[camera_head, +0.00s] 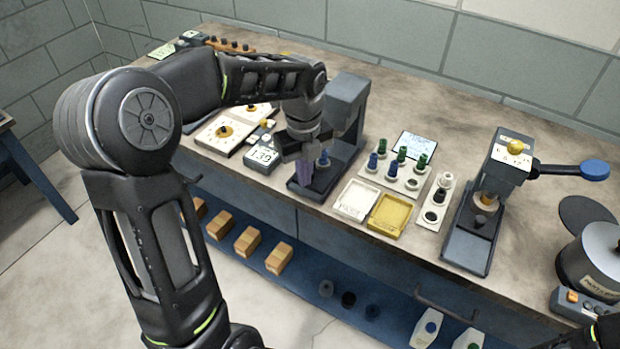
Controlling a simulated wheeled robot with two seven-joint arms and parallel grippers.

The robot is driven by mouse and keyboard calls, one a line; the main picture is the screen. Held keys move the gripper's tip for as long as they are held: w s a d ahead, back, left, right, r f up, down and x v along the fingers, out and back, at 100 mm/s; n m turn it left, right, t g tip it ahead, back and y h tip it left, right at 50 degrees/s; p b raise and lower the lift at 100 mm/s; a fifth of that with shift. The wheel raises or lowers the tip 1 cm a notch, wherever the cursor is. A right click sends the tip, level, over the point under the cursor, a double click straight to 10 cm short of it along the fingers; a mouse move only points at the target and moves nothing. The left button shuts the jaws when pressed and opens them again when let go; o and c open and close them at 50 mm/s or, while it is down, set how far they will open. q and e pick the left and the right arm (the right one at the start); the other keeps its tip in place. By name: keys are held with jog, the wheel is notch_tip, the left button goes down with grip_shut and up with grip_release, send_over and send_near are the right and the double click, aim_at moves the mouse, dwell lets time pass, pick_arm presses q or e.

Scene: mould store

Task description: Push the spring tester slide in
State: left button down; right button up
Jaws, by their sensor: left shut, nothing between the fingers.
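The spring tester (346,100) is a dark grey machine standing on the bench near the middle of the view. Its low slide (321,186) reaches toward the bench's front edge, and a small blue piece (323,159) stands on it under the head. My left gripper (303,182) is shut and empty, pointing down at the left front of the slide. The gripper and wrist cover part of the slide and tester; I cannot tell whether the fingers touch the slide.
A display box (262,159) stands left of the tester. A white tray (356,199) and a yellow tray (389,214) lie to its right, below a rack (395,176) of blue and green pieces. A press with a blue-knobbed lever (510,160) stands farther right.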

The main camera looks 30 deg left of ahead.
aim_at(320, 166)
pick_arm(q)
jog(key=shift+w, duration=0.15)
jog(key=shift+w+p, duration=1.05)
jog(key=shift+w, duration=0.85)
jog(key=shift+w+p, duration=0.9)
jog(key=shift+w, duration=0.5)
jog(key=shift+s+r+p, duration=0.4)
jog(key=shift+s+r, duration=0.6)
jog(key=shift+s, duration=0.3)
